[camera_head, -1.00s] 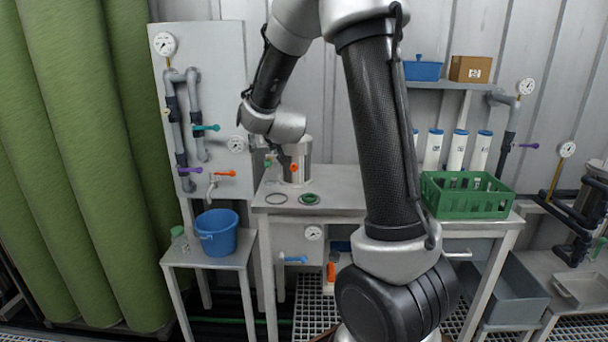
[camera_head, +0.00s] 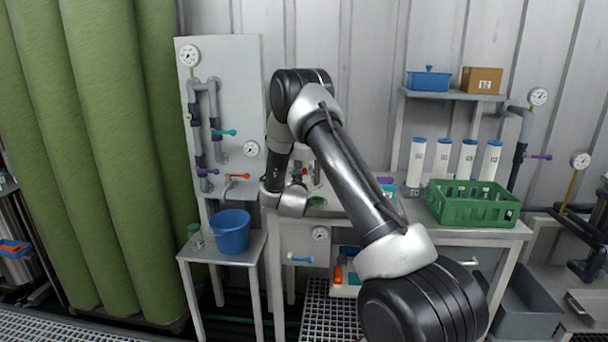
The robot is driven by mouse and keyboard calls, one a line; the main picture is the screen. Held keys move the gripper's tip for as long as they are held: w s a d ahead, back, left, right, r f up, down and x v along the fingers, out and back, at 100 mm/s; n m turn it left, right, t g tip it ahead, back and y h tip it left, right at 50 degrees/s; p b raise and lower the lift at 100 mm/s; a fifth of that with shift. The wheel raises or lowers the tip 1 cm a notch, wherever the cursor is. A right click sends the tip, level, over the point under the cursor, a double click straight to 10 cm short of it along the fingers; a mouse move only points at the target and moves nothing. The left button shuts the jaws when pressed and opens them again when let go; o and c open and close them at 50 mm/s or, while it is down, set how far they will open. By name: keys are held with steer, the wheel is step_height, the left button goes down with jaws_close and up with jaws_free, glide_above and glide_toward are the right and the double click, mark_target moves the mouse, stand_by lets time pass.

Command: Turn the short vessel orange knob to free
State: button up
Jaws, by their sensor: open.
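The short vessel (camera_head: 314,178) is a steel cylinder on the bench, largely hidden behind my arm. A small red-orange spot, its orange knob (camera_head: 305,171), shows beside the arm; which way it points is too small to tell. My gripper (camera_head: 299,176) is at the vessel's left front, close to the knob, mostly covered by my wrist. It is open, and I see nothing held in it. Whether it touches the knob cannot be told.
A green ring (camera_head: 317,202) lies on the bench (camera_head: 345,212) in front of the vessel. A grey panel (camera_head: 232,110) with pipes, gauges and coloured handles stands left. A blue bucket (camera_head: 231,232) is on a low stand. A green crate (camera_head: 470,208) and several white cylinders are right.

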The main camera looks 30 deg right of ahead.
steer(key=shift+x, duration=0.9)
steer(key=c, duration=1.1)
steer(key=shift+o, duration=0.2)
